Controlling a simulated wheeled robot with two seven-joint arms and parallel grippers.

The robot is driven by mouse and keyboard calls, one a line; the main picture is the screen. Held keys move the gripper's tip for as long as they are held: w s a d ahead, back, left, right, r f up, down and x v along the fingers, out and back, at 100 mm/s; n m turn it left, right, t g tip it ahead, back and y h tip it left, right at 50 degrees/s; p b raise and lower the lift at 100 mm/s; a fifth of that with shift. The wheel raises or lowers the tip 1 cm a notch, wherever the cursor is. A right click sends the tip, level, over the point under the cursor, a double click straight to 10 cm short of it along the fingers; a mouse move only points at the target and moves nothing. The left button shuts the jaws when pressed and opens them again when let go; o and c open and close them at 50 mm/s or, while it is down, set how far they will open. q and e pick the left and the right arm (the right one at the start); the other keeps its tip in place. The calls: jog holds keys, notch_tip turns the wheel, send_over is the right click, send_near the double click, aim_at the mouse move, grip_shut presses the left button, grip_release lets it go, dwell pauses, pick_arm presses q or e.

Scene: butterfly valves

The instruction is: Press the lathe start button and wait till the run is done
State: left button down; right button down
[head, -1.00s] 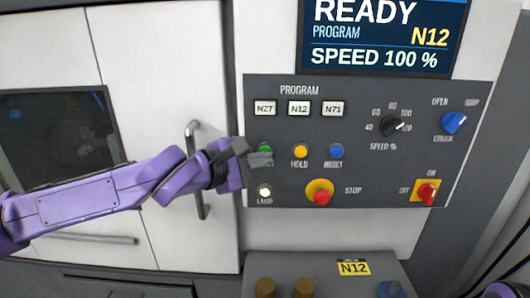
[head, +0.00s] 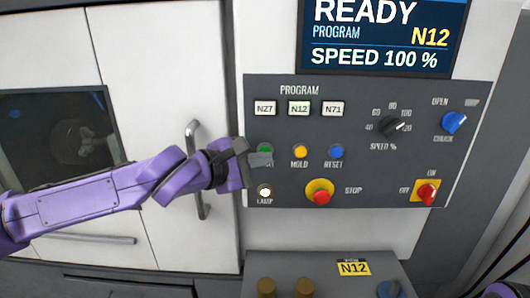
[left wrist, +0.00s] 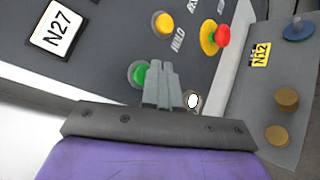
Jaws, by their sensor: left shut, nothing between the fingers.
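The green start button (head: 265,148) is on the left of the grey control panel (head: 400,180), its label covered by my left gripper (head: 262,159). That gripper is shut and empty, with its fingertips at the lower edge of the button in the head view. In the left wrist view the green button (left wrist: 141,74) shows just left of the shut fingers (left wrist: 160,70); I cannot tell whether they touch it. The screen (head: 385,35) reads READY, PROGRAM N12, SPEED 100 %. My right gripper is not clearly in view; only a bit of purple arm shows at the lower right.
The yellow HOLD button (head: 300,151), blue RESET button (head: 336,151), white lamp button (head: 265,191) and red STOP button (head: 320,195) are close by. A door handle (head: 197,170) stands behind my left arm. A grey shelf (head: 330,268) with pegs and an N12 tag sits below.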

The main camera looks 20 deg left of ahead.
pick_arm(q)
jog(key=shift+w, duration=0.1)
jog(key=shift+w+a, duration=0.1)
jog(key=shift+w, duration=0.2)
jog(key=shift+w+a+p, duration=0.15)
jog(key=shift+w+p, duration=0.25)
jog(key=shift+p, duration=0.1)
dwell(0.5)
jog(key=shift+s, duration=0.15)
jog(key=shift+s+d, duration=0.25)
jog(key=shift+s, duration=0.4)
jog(key=shift+s, duration=0.1)
jog(key=shift+s+d+b, duration=0.2)
jog(key=shift+s+d, duration=0.05)
jog(key=shift+s, duration=0.5)
jog(key=shift+s+d+b, duration=0.15)
jog(key=shift+s+d, duration=0.05)
jog(key=shift+s, duration=0.6)
jog(key=shift+s+d+b, duration=0.2)
jog(key=shift+s+d, duration=0.05)
jog(key=shift+s, duration=0.5)
jog(key=shift+f, duration=0.1)
